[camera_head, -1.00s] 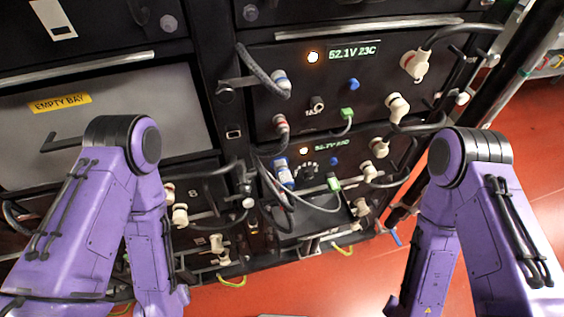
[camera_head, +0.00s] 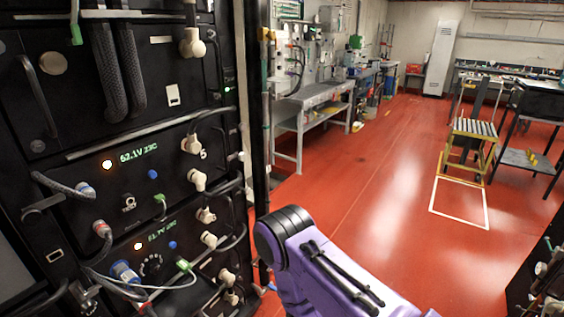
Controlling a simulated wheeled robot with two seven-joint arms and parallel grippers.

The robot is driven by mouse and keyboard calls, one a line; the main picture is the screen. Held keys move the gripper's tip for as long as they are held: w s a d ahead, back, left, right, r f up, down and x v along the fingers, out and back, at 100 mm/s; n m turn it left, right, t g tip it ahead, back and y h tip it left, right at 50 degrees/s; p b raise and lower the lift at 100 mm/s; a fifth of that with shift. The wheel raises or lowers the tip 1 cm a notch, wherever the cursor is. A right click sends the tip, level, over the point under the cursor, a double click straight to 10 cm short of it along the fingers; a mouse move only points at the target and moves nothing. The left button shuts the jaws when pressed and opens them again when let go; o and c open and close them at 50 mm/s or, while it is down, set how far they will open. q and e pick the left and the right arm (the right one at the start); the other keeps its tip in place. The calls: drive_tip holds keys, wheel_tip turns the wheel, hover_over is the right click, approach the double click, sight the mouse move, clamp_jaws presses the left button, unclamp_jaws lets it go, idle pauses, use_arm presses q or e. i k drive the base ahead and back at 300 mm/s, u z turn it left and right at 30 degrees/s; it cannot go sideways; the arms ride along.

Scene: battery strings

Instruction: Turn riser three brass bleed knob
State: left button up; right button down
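I cannot make out a riser or a brass bleed knob in this view. A purple arm of mine comes up from the bottom, right of the rack, and its gripper is below the frame. My other arm and its gripper are out of view.
A black battery rack (camera_head: 88,152) with cables and lit displays fills the left. A grey workbench (camera_head: 320,98) stands along the wall behind it. A yellow step stool (camera_head: 470,140) stands at the right, near a floor outline. The red floor (camera_head: 370,165) between is clear.

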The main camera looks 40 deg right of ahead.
sight(271, 34)
drive_tip(key=k, duration=0.3)
drive_tip(key=u, duration=0.85)
drive_tip(key=i, duration=0.7)
drive_tip(key=z, duration=2.2)
drive_tip(key=i, duration=0.45)
drive_tip(key=z, duration=0.1)
drive_tip(key=k, duration=0.5)
drive_tip(key=z, duration=0.25)
drive_tip(key=i, duration=0.6)
drive_tip(key=z, duration=0.35)
